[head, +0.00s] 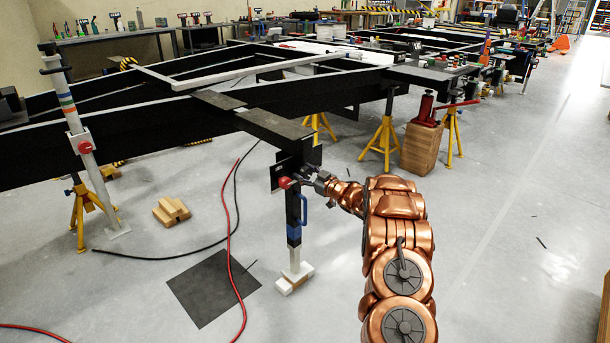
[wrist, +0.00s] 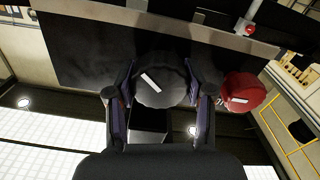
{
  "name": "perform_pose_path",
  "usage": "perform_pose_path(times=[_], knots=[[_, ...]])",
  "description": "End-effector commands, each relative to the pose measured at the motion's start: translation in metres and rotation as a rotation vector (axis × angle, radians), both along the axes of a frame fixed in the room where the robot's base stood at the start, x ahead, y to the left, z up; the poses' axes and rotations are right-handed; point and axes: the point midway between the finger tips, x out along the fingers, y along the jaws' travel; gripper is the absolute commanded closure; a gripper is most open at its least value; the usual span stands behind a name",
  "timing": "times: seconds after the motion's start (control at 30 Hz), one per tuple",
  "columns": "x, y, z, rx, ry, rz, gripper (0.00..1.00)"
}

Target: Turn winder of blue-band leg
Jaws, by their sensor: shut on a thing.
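The blue-band leg (head: 294,226) stands upright under the corner of the black chassis, with a blue band, a blue handle and a white foot on a wooden block. My gripper (head: 312,182) reaches its upper part from the right. In the wrist view my gripper (wrist: 161,90) is shut on the black, ribbed winder knob (wrist: 162,92), which has a white mark tilted on its face. A red knob (wrist: 243,92) sits just right of the right finger, apart from it; it also shows in the head view (head: 285,183). The winder is mostly hidden in the head view.
A dark mat (head: 213,287) and a red hose (head: 229,235) lie on the floor left of the leg. Another leg (head: 82,140) with coloured bands stands at far left. Yellow stands (head: 381,137) support the chassis. Floor to the right is open.

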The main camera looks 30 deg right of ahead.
Motion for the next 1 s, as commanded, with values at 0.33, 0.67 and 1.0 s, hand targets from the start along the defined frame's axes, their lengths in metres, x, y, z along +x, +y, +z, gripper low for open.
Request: perform_pose_path(times=[0.33,0.67,1.0], knots=[[-0.0001,0.0007,-0.0034,-0.317,-0.075,0.000,0.83],[0.0001,0.0021,-0.0031,-0.570,-0.133,0.002,0.83],[-0.0001,0.0014,-0.0011,-0.701,-0.164,0.000,0.83]])
